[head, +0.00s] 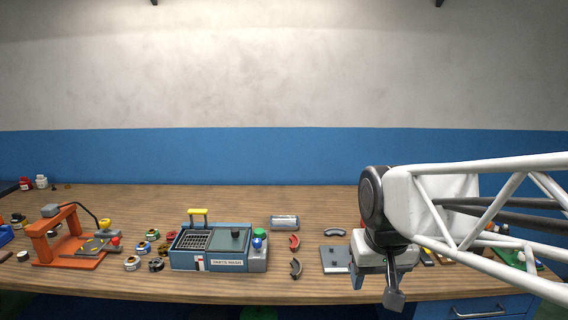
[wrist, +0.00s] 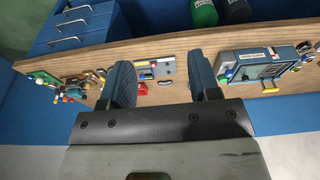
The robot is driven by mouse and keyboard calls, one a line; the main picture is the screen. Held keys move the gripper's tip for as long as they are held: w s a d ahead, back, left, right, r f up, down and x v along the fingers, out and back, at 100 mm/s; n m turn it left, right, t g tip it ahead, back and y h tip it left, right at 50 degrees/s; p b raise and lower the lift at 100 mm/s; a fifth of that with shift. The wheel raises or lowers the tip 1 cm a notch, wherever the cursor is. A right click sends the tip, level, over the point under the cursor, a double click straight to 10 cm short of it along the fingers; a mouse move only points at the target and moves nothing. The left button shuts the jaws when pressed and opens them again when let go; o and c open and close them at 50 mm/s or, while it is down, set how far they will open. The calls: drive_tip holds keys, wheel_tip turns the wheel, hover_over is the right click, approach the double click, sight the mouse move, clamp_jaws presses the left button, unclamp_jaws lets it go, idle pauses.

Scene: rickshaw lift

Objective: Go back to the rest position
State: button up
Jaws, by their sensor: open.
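My gripper (head: 376,285) hangs from the white truss arm at the right of the head view, over the front part of the wooden workbench (head: 130,200). A grey plate (head: 334,258) lies on the bench just left of my gripper in the head view. My arm and gripper hide part of the bench's right side.
The parts wash box (head: 210,262) stands mid-bench, with a metal cylinder (head: 284,222) and red and dark curved pieces (head: 295,242) beside it. An orange press (head: 42,242) and several small rings stand left. Blue drawers (head: 480,308) are below right. The back middle of the bench is clear.

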drive_tip(key=s+d+f, duration=0.2)
drive_tip(key=s+f, duration=0.1)
drive_tip(key=s, duration=0.6)
drive_tip(key=shift+s+d+f, duration=0.25)
drive_tip(key=shift+s+f, duration=0.05)
drive_tip(key=shift+s, duration=0.05)
idle(2.7)
